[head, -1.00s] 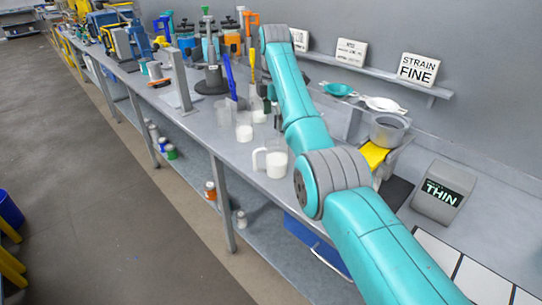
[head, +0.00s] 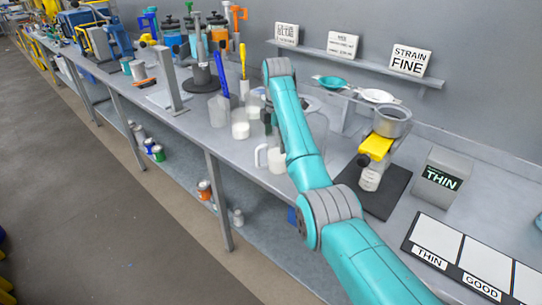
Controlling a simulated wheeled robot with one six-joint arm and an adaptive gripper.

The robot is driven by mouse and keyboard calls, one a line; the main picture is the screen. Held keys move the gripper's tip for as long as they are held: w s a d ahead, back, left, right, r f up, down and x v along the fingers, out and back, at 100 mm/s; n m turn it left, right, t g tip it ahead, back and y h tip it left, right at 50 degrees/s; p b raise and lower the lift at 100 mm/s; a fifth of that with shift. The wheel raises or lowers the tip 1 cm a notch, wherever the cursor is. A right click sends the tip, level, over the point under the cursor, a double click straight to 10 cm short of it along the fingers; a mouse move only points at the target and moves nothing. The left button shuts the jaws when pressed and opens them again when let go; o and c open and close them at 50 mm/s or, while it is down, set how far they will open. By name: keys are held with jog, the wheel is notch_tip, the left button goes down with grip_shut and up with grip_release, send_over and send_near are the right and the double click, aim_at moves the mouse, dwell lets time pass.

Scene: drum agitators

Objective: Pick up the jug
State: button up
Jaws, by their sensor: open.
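The jug (head: 263,157) is a clear vessel with a handle on its left and white contents. It stands on the grey bench in the head view, its right side hidden behind my teal arm. My gripper (head: 268,123) shows only as a small dark shape beside the arm, above and behind the jug in the picture. It is open and apart from the jug, and its fingers are mostly hidden.
Clear containers (head: 219,112) and a small cup of white stuff (head: 240,131) stand left of the jug. A shelf (head: 350,64) runs along the wall.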

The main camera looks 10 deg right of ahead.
jog(key=c, duration=1.7)
jog(key=shift+r, duration=0.1)
